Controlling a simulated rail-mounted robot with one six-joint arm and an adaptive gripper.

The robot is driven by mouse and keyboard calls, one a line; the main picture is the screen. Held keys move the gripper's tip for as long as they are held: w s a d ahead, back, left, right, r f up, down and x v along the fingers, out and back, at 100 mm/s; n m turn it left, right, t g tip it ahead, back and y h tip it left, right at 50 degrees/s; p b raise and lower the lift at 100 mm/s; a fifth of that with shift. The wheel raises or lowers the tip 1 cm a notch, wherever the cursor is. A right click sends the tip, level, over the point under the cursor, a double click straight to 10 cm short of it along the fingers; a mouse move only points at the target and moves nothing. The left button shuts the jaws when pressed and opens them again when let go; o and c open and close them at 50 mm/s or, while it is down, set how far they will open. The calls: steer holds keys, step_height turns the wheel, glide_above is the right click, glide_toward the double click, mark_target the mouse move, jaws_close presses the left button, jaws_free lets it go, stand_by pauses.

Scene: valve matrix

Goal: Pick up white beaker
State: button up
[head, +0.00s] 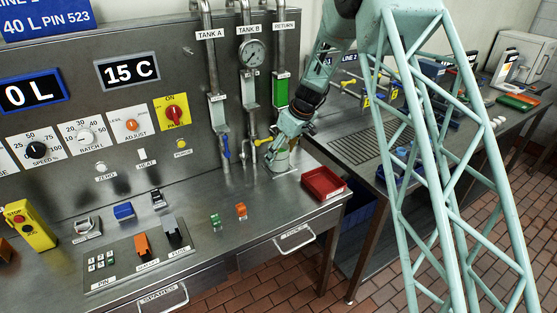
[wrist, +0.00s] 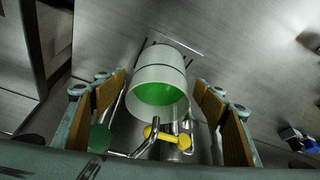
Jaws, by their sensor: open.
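The white beaker (wrist: 172,58) is in the middle of the wrist view, with green showing inside its rim. My gripper (wrist: 160,92) is open, with one finger on each side of the beaker. Gaps show between the finger pads and the beaker wall, so neither finger appears to touch it. In the head view my gripper (head: 281,155) is low at the bench, below the tank pipes. The beaker is hidden there or cannot be told apart from the gripper.
A yellow valve handle (wrist: 157,133) on a metal pipe is close to the beaker in the wrist view. In the head view, a red tray (head: 323,183) lies right of my gripper. Small green (head: 214,221) and orange (head: 240,210) pieces sit in front. A second bench stands right.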

steer(key=shift+x, duration=1.5)
steer(key=shift+r, duration=0.1)
steer(key=c, duration=1.3)
steer(key=shift+o, duration=0.2)
steer(key=shift+w, duration=0.1)
steer(key=shift+b, duration=0.6)
